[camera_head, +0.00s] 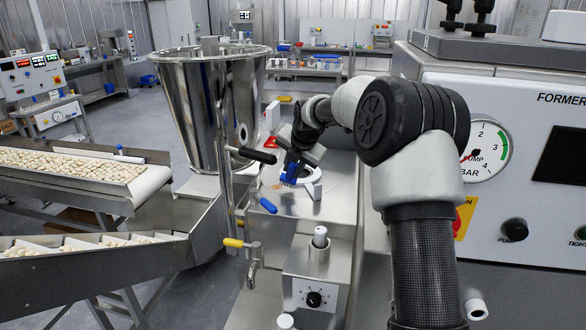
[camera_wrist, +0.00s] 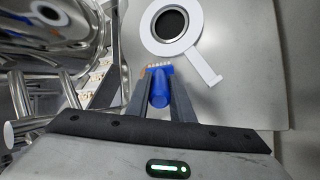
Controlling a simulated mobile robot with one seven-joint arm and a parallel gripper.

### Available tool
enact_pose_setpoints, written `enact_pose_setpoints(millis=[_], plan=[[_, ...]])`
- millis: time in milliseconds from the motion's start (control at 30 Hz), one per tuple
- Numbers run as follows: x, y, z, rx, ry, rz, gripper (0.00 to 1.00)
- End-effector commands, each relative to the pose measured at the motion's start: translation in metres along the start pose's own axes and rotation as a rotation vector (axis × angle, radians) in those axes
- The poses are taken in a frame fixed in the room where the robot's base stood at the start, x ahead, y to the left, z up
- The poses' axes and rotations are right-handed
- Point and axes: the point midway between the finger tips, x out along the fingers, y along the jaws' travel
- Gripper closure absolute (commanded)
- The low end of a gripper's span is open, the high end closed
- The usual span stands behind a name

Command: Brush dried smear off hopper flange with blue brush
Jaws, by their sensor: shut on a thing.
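My gripper (camera_wrist: 159,98) is shut on the blue brush (camera_wrist: 159,90), with one finger on each side of its handle. The brush's pale bristles point away from the wrist, towards a white ring with a tab (camera_wrist: 192,47) around a dark round opening. In the head view the blue brush (camera_head: 289,174) is low over the steel top, left of the white ring (camera_head: 314,190). A small tan patch (camera_head: 278,187) shows beside the bristles, and it also shows in the wrist view (camera_wrist: 143,73). I cannot tell whether the bristles touch the surface.
A tall steel hopper (camera_head: 205,110) stands close on the left, with a pipe and lever handles in front. A yellow-handled tap (camera_head: 243,244) hangs below. The former's panel (camera_head: 510,150) is on the right. A conveyor with pasta (camera_head: 80,165) is at far left.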

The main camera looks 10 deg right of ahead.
Motion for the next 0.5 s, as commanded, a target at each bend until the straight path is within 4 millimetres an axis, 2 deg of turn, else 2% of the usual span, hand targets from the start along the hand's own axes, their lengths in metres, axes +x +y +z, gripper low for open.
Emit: enact_pose_setpoints(millis=[500], plan=[[0.0049,-0.0015,-0.0022,0.000,-0.001,0.001,1.00]])
